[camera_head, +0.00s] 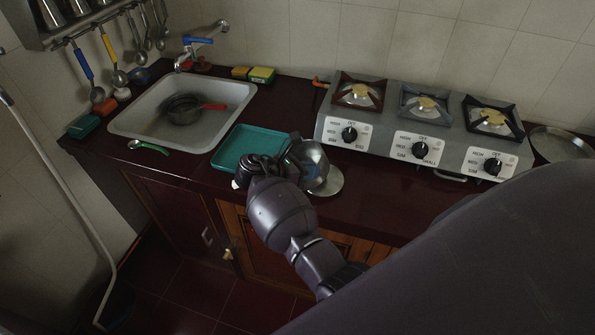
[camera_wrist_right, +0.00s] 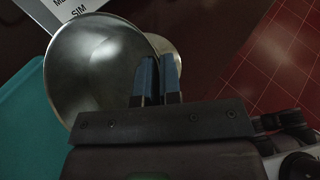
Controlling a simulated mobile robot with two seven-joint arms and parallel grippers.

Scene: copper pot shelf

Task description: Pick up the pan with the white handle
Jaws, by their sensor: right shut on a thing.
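A shiny metal pan (camera_head: 311,160) is at the front edge of the counter, beside a teal tray. In the right wrist view the pan (camera_wrist_right: 95,70) shows its round open bowl, tilted. My right gripper (camera_head: 287,160) is at the pan; its two blue-grey fingers (camera_wrist_right: 157,80) are close together at the pan's near rim, shut on it. The gripper hides part of the pan. A small white bit (camera_head: 236,183) shows left of the gripper; I cannot tell whether it is the handle. My left gripper is not in view.
A pale round disc (camera_head: 330,184) lies beneath the pan. The teal tray (camera_head: 232,143) is to its left. A sink (camera_head: 215,92) holds a dark pan with a red handle (camera_head: 214,107). A three-burner stove (camera_head: 385,135) stands behind, right. The counter before the stove is clear.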

